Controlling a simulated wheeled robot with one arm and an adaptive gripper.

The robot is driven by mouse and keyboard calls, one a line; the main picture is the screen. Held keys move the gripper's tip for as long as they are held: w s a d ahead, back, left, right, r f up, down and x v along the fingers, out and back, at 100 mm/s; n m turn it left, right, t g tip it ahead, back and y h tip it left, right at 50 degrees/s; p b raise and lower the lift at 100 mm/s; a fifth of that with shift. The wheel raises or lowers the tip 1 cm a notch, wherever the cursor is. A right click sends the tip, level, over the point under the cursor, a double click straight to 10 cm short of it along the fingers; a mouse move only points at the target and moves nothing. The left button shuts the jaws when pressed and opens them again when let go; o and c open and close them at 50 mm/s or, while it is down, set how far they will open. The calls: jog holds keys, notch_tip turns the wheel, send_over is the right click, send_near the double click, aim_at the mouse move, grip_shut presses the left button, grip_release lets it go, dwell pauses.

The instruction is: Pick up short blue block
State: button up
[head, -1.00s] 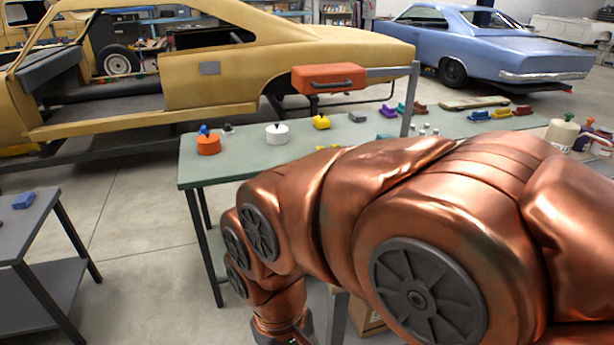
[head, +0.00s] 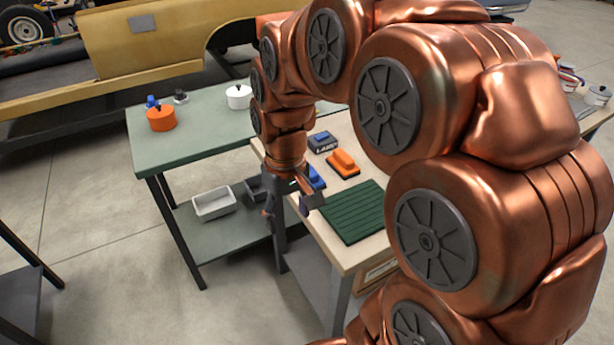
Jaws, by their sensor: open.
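A blue block (head: 317,178) lies on the light wooden table (head: 340,258), near its left edge. It is partly hidden behind my gripper (head: 289,207), so I cannot judge its full length. My gripper points down at the table's left edge, just left of and in front of this block, with its fingers apart; I see no object held. I cannot tell for certain which blue block is the short one.
An orange block (head: 343,162) and a dark green ribbed mat (head: 357,211) lie on the wooden table. A green table (head: 195,131) behind holds an orange pot (head: 161,119) and a white pot (head: 238,97). A pale grey bin (head: 213,204) is on its lower shelf.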

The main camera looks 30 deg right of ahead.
jog(key=w+d+f, duration=0.2)
jog(key=w+d, duration=0.6)
jog(key=w, duration=0.3)
jog(key=m+t, duration=0.1)
jog(key=t, duration=0.1)
send_over(313, 172)
notch_tip(313, 172, down, 4)
jog(key=shift+d+r+h, duration=0.1)
jog(key=shift+r+h, duration=0.1)
jog(key=shift+h, duration=0.1)
jog(key=shift+w+f, duration=0.25)
jog(key=shift+f, duration=1.05)
jog(key=shift+w+f+p, duration=0.25)
jog(key=shift+f+p, duration=0.2)
jog(key=shift+f, duration=0.3)
jog(key=shift+w+f+p, duration=0.3)
jog(key=shift+f+p, duration=0.2)
jog(key=shift+f, duration=0.25)
jog(key=shift+w+f+p, duration=0.25)
jog(key=shift+f+p, duration=0.2)
jog(key=shift+f, duration=0.55)
jog(key=shift+f+b, duration=0.2)
jog(key=shift+b, duration=0.2)
jog(key=shift+c, duration=0.3)
jog(key=c, duration=0.7)
jog(key=shift+r, duration=0.1)
jog(key=shift+c, duration=0.3)
